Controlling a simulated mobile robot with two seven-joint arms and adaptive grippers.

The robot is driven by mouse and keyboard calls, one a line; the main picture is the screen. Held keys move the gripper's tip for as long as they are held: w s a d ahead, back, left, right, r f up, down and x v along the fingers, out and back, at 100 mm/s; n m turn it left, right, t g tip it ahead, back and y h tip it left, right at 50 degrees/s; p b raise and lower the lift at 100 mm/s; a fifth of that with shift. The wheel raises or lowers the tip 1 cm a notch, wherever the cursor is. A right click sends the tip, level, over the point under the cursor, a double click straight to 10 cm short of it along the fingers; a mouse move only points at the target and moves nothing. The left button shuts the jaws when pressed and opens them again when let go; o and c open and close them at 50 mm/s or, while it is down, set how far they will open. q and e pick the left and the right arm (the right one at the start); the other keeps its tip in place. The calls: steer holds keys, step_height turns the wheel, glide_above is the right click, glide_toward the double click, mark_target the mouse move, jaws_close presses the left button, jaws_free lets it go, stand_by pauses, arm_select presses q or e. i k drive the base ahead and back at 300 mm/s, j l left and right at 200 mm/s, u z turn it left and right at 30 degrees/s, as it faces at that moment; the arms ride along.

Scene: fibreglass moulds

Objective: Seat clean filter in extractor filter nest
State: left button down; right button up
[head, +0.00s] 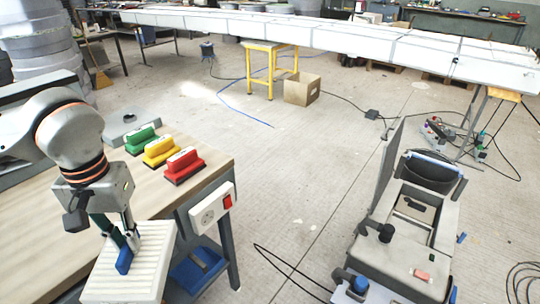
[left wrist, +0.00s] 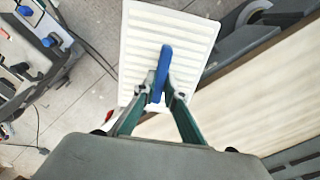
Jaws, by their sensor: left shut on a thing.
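My left gripper (head: 125,246) is shut on the blue tab of a white ribbed filter (head: 150,268). It holds the filter at the front edge of the wooden bench. In the left wrist view, the fingertips (left wrist: 160,92) pinch the blue tab (left wrist: 163,68), with the ribbed filter face (left wrist: 192,42) behind it. The grey extractor (head: 400,262) stands on the floor at the right, well away from the gripper. Its lid (head: 387,170) is raised and a recess (head: 415,208) shows in its top. I cannot tell for sure which opening is the nest. My right gripper is not in view.
Green (head: 142,139), yellow (head: 159,152) and red (head: 184,165) blocks sit on the wooden bench (head: 60,215). A switch box (head: 208,210) is on the bench side, above a blue tray (head: 198,268). Floor between bench and extractor is mostly clear, with a dark cable (head: 290,268).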

mark_target(389, 269)
steer(key=k+l, duration=0.2)
steer(key=l, duration=0.2)
steer(key=k+l, duration=0.15)
steer(key=l, duration=0.2)
steer(key=k+l, duration=0.2)
steer(key=l, duration=0.2)
steer(key=k+l, duration=0.15)
steer(key=l, duration=0.6)
steer(key=k+l, duration=0.1)
steer(key=l, duration=0.75)
steer(key=i+l+u, duration=0.1)
steer(key=l, duration=0.35)
steer(key=i+l, duration=0.25)
steer(key=l, duration=0.15)
steer(key=i+l, duration=0.85)
steer(key=l+u, duration=0.05)
steer(key=l, duration=0.05)
